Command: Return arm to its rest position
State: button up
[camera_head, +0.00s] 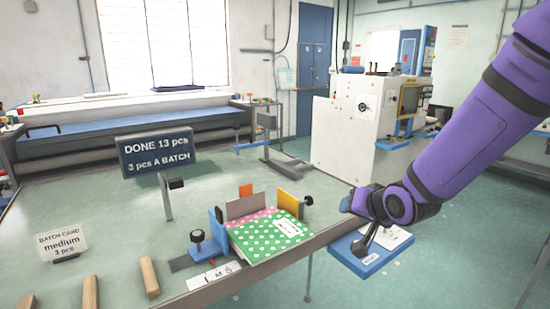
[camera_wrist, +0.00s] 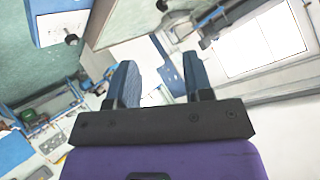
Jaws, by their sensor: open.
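My purple arm comes in from the right in the head view, and my gripper (camera_head: 350,203) hangs in the air to the right of the worktable, above and behind a blue tray. In the wrist view my gripper (camera_wrist: 160,78) shows its two blue fingers apart with nothing between them. The wrist camera looks out across the tilted room, and no work piece is close to the fingers.
The worktable (camera_head: 105,220) bears a jig with a green dotted fabric stack (camera_head: 268,238), wooden strips (camera_head: 149,277), a batch card (camera_head: 62,245) and a sign reading DONE 13 pcs (camera_head: 157,148). The blue tray (camera_head: 352,257) is below my gripper. A white machine (camera_head: 345,150) stands behind.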

jog(key=s+d+r+n+g+h, duration=0.1)
jog(key=s+d+r+g+h, duration=0.15)
jog(key=s+d+r, duration=0.7)
jog(key=s+d+r+g, duration=0.1)
jog(key=s+r, duration=0.1)
jog(key=s, duration=0.6)
jog(key=s+r+n+g, duration=0.1)
jog(key=s+r, duration=0.2)
jog(key=s, duration=0.6)
jog(key=shift+s+d+n+g+h, duration=0.25)
jog(key=shift+d+n+g+h, duration=0.1)
jog(key=shift+d+h, duration=0.1)
